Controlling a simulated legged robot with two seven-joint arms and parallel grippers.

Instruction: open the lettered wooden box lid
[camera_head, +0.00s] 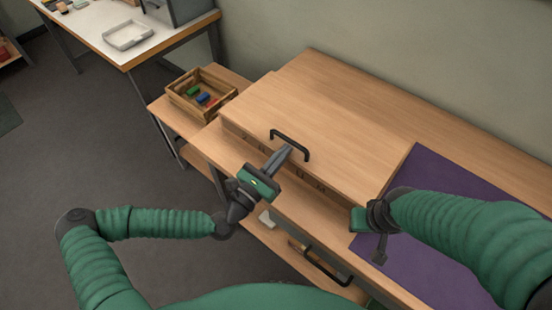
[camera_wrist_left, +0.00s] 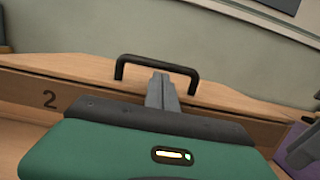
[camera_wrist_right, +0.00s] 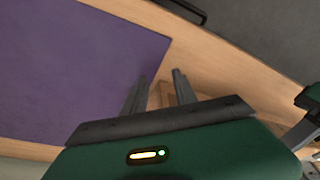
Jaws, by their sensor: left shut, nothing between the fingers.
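The wooden box lid (camera_head: 320,115) is a wide flat panel on the workbench, and it looks closed. A black bar handle (camera_head: 290,143) stands near its front edge; it also shows in the left wrist view (camera_wrist_left: 157,62). Dark characters mark the box front, with a "2" legible in the left wrist view. My left gripper (camera_head: 284,153) is shut with its fingertips at the handle; whether they touch it I cannot tell. Nothing is between its fingers. My right gripper (camera_wrist_right: 160,80) is open and empty above the bench near the purple mat; its fingers are mostly hidden in the head view.
A purple mat (camera_head: 440,180) lies right of the box. A wooden crate (camera_head: 187,103) with small coloured blocks stands left of it. A drawer handle (camera_head: 326,268) sticks out at the bench front. A white-topped table (camera_head: 95,30) with a tray stands at the back left.

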